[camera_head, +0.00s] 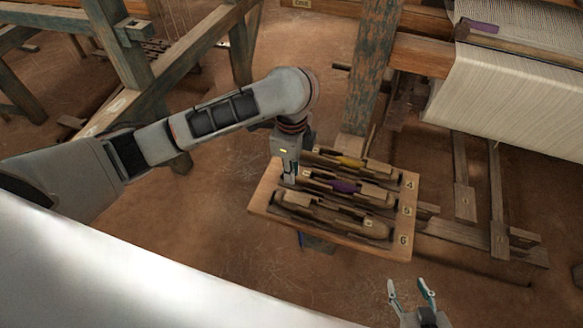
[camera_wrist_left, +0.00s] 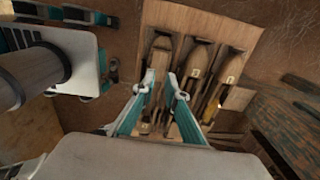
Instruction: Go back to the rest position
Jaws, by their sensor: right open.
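My left gripper (camera_head: 289,180) points down over the left end of the wooden rack (camera_head: 262,200), near the shuttle with purple yarn (camera_head: 343,186). In the left wrist view, the fingers of this gripper (camera_wrist_left: 162,78) stand apart with nothing visibly held between them. The shuttles lie in their slots below. Whether the fingertips touch anything cannot be told. My right gripper (camera_head: 412,288) is open and empty at the bottom of the head view, in front of the rack.
The rack also holds a shuttle with yellow yarn (camera_head: 350,162) and a plain front shuttle (camera_head: 335,215). A loom post (camera_head: 370,70) stands close behind the rack. Cloth (camera_head: 510,95) hangs at the right, with treadles (camera_head: 497,205) below. A timber frame (camera_head: 125,60) stands back left.

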